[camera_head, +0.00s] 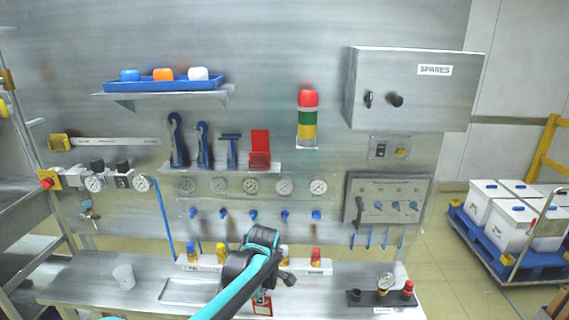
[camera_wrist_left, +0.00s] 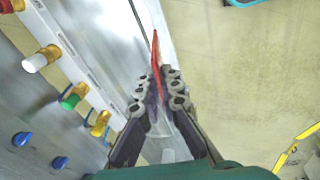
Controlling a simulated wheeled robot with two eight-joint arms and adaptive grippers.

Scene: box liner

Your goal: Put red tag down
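My left gripper (camera_head: 264,284) reaches in from the bottom over the bench (camera_head: 90,275). In the left wrist view its fingers (camera_wrist_left: 158,92) are closed together on a thin red tag (camera_wrist_left: 155,55), seen nearly edge-on. In the head view the red tag (camera_head: 262,306) shows just below the gripper, partly hidden by my arm. I cannot tell whether the tag touches the surface under it. My right gripper is not in view.
A white cup (camera_head: 124,277) stands at the bench's left. A shallow tray (camera_head: 185,291) lies left of my gripper. A block with a gauge and red knob (camera_head: 382,297) stands right. A rail of coloured valves (camera_head: 222,262) runs behind. A red holder (camera_head: 260,148) hangs on the panel.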

